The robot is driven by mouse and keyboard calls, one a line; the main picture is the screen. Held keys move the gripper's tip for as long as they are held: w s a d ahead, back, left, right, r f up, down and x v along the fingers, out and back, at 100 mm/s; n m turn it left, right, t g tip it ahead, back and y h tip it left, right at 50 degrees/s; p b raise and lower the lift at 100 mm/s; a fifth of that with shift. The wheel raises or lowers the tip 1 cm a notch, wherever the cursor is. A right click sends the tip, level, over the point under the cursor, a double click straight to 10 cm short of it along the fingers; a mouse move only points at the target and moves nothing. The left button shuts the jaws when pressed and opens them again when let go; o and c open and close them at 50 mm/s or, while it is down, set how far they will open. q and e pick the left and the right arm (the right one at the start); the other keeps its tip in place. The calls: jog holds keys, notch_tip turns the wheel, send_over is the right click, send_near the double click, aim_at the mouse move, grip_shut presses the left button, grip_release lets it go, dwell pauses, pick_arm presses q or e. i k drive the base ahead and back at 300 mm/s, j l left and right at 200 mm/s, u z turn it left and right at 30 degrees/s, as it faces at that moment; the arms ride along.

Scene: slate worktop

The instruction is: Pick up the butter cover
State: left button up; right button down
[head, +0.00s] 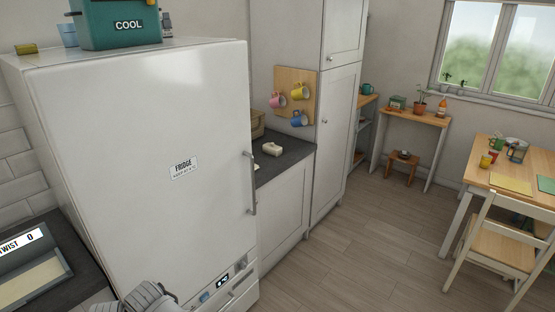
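A small white block-like object (272,149), perhaps the butter cover, sits on the dark slate worktop (290,165) between the fridge and the tall cupboard. It is too small to tell whether it is a cover, a dish or both together. A grey part of my own arm shows at the bottom left edge, in front of the fridge and far from the white object. No fingertips of either gripper can be made out.
The white fridge (150,140) with its long handle (250,185) fills the left. A basket (257,124) stands behind the white object, below a mug board (294,85). A table (500,165) and chair (500,235) stand at right. The middle floor is clear.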

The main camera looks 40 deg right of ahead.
aim_at(269, 148)
jog(key=l+z, duration=0.2)
jog(key=l, duration=0.4)
jog(key=i+l+z, duration=0.15)
jog(key=l, duration=0.45)
jog(key=l+z, duration=0.2)
jog(key=l, duration=0.45)
